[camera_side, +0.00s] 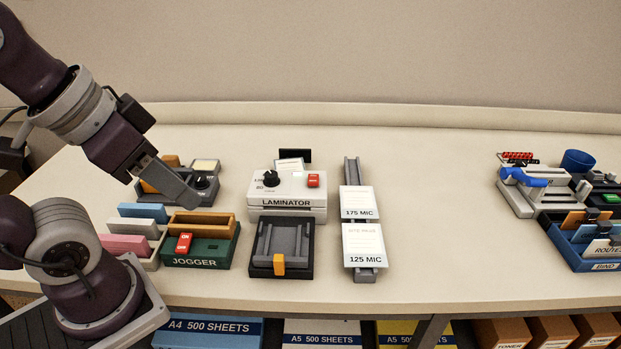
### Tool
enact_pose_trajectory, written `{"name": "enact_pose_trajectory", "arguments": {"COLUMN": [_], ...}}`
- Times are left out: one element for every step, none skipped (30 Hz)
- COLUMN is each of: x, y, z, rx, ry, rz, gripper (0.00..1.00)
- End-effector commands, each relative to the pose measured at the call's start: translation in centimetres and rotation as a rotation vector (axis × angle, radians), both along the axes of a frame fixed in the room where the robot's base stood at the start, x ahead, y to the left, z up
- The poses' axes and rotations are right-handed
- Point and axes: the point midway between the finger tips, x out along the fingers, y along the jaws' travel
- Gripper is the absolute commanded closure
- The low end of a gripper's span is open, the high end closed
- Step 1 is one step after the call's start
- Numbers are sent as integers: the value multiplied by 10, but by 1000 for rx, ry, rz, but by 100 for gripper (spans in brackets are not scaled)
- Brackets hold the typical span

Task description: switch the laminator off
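The laminator (290,202) is a white box in the middle of the desk, labelled LAMINATOR on its front. On its top are a black round knob (270,178) at the left and a small red switch (313,180) at the right. The knob's marks and the switch's position are too small to read. My gripper (192,200) hangs to the left of the laminator, pointing down and right above the jogger area, apart from the laminator. It seems to hold nothing; only one finger shows clearly, so its opening is unclear.
A green jogger (203,252) with a red ON switch stands at left front. A dark device with a knob (202,183) is behind it. A black tray with an orange tab (279,264) lies before the laminator, card stacks (362,203) to its right.

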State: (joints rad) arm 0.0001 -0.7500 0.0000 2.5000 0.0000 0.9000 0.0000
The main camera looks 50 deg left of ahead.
Motion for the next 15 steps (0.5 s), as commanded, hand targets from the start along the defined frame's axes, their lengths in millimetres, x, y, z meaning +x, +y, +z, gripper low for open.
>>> {"name": "enact_pose_trajectory", "arguments": {"x": [0, 0, 0, 0, 0, 0, 0, 0, 0, 0, 0, 0, 0, 0, 0], "y": [0, 0, 0, 0, 0, 0, 0, 0, 0, 0, 0, 0, 0, 0, 0], "z": [0, 0, 0, 0, 0, 0, 0, 0, 0, 0, 0, 0, 0, 0, 0], "rx": [0, 0, 0, 0, 0, 0, 0, 0, 0, 0, 0, 0, 0, 0, 0], "ry": [0, 0, 0, 0, 0, 0, 0, 0, 0, 0, 0, 0, 0, 0, 0], "rz": [0, 0, 0, 0, 0, 0, 0, 0, 0, 0, 0, 0, 0, 0, 0], "gripper": [62, 62, 62, 62, 62, 62, 62, 62, 62, 62, 68, 76, 81, 87, 95]}}
